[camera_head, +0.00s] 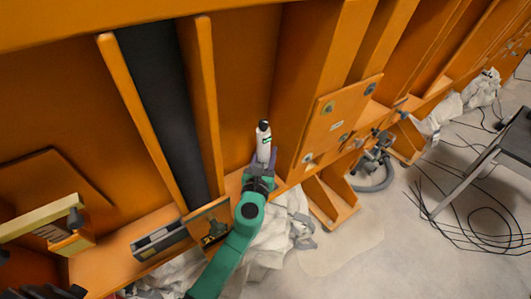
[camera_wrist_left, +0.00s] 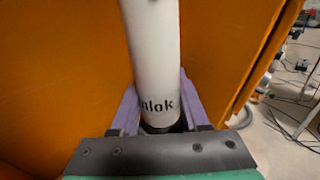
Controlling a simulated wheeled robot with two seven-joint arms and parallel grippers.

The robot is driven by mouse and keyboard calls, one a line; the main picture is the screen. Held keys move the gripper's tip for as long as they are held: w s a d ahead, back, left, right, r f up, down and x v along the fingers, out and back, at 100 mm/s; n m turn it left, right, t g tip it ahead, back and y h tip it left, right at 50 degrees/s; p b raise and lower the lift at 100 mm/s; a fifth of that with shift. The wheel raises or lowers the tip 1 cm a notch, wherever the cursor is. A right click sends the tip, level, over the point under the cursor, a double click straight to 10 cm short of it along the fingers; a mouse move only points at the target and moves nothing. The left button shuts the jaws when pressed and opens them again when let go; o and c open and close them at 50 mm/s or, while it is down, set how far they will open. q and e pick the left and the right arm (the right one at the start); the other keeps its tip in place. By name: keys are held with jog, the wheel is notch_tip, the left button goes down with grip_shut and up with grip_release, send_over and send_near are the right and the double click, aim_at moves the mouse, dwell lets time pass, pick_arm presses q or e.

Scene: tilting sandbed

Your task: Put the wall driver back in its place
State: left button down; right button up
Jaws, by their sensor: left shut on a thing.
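A white cylinder (camera_head: 264,148) with a dark top and a green mark stands nearly upright in my left gripper (camera_head: 262,164). I cannot tell for certain that it is the wall driver. In the left wrist view the white cylinder (camera_wrist_left: 153,55) carries dark lettering near its lower end. The purple fingers of my left gripper (camera_wrist_left: 157,100) are shut on it from both sides, near its base. The orange wooden wall is close behind it, and I cannot tell whether it touches. My right gripper is not in view.
An orange board with round fittings (camera_head: 338,122) is on the wall to the right. A grey level-like box (camera_head: 160,240) lies on the ledge at lower left. White crumpled sheeting (camera_head: 275,235) lies below. Cables (camera_head: 470,215) and a grey table (camera_head: 490,150) are on the right.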

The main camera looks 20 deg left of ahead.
pick_arm(q)
jog(key=shift+f+b, duration=0.5)
jog(key=shift+f, duration=0.05)
jog(key=shift+c, duration=2.2)
grip_release()
jog(key=shift+o, duration=0.6)
jog(key=shift+s+a, duration=0.1)
jog(key=o, duration=0.3)
jog(key=shift+f, duration=0.1)
